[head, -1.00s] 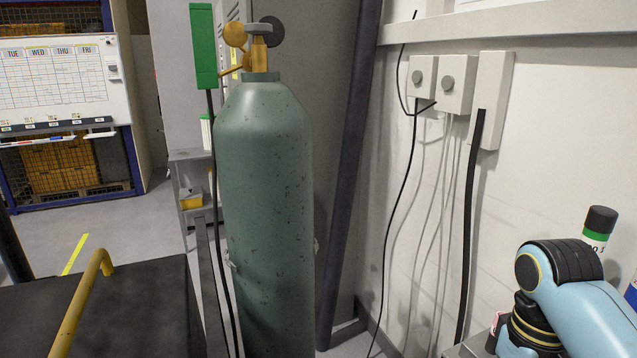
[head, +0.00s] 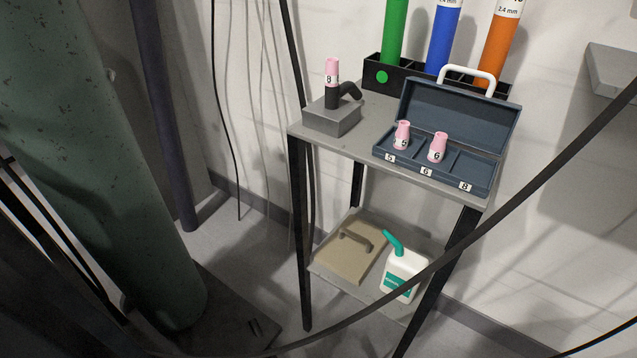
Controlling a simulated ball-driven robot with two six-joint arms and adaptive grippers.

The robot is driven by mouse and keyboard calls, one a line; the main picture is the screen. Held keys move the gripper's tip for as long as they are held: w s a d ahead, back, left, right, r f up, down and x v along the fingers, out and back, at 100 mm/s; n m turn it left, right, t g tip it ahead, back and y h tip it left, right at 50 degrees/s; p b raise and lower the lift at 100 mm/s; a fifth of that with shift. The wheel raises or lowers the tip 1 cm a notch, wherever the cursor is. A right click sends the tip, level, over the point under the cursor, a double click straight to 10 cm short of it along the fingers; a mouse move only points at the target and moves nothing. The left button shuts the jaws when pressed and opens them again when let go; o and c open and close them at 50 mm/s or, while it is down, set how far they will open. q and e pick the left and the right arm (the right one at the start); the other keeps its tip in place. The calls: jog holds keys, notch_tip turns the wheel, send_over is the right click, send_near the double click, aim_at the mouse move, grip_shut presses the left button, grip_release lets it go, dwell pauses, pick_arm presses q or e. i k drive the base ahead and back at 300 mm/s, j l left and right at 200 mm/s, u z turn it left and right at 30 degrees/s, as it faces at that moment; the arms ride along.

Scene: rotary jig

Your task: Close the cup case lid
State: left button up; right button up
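The cup case (head: 434,167) is a dark blue-grey box at the right end of a grey shelf stand's top. Its lid (head: 458,117) stands open, tilted up at the back, with a white handle (head: 466,72) on its top edge. Two pink cups stand in the case: one marked 5 (head: 402,136) in the left compartment and one marked 6 (head: 437,148) in the middle. The right compartment, labelled 8, looks empty. A pink cup marked 8 (head: 332,72) sits on a black torch head on a grey block. Neither gripper is in view.
The stand top (head: 352,150) has the grey block (head: 331,116) at left and a black rack (head: 386,74) of green, blue and orange tubes behind. The lower shelf holds a tan lidded item (head: 349,245) and a white bottle (head: 403,275). A dark cable crosses in front.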

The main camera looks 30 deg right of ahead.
aim_at(486, 123)
jog(key=z, duration=1.7)
